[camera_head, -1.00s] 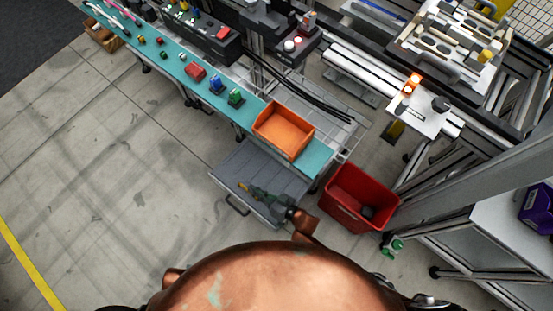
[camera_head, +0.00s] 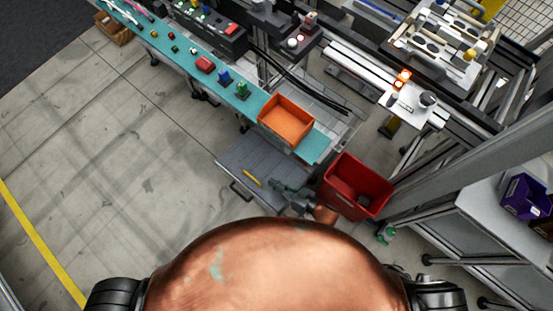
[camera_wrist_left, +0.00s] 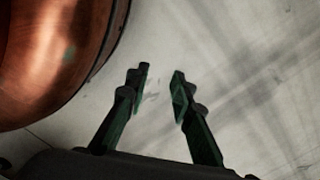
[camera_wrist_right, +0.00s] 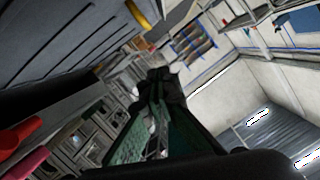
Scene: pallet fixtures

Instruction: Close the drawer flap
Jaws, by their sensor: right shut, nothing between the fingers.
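The grey ribbed drawer flap (camera_head: 268,153) stands out from under the teal workbench, with a dark handle (camera_head: 241,192) on its front edge. In the right wrist view its grey ribs (camera_wrist_right: 60,40) fill the upper left. My right gripper (camera_head: 274,185) is shut and empty over the drawer's front right part; its closed fingers also show in the right wrist view (camera_wrist_right: 160,78). I cannot tell whether it touches the drawer. A yellow piece (camera_head: 253,179) lies by the front of the drawer. My left gripper (camera_wrist_left: 160,74) is open and empty above the bare floor, outside the head view.
An orange bin (camera_head: 286,119) sits on the teal bench (camera_head: 316,147) above the drawer. A red bin (camera_head: 352,188) stands right of the drawer, close to my right arm. Small coloured blocks line the bench. The floor left of the drawer is clear.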

